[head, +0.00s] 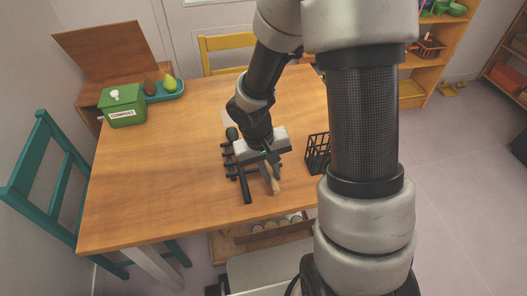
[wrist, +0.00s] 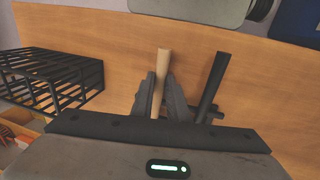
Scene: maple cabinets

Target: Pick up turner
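A utensil with a pale wooden handle (head: 274,185) lies at the dark rack on the table; its working end is hidden under my gripper, so I cannot tell whether it is the turner. My gripper (head: 268,160) is low over the rack. In the wrist view its two fingers (wrist: 161,92) press close on both sides of the wooden handle (wrist: 162,62), with no clear gap. A black-handled utensil (head: 245,190) lies just left of it in the head view, and right of the fingers in the wrist view (wrist: 214,80), outside them.
The dark rack (head: 229,156) has several short prongs. A black wire basket (head: 316,153) stands close on the right. A green compost bin (head: 122,107) and a teal tray (head: 167,94) with a pear are at the far left. The left tabletop (head: 150,180) is clear.

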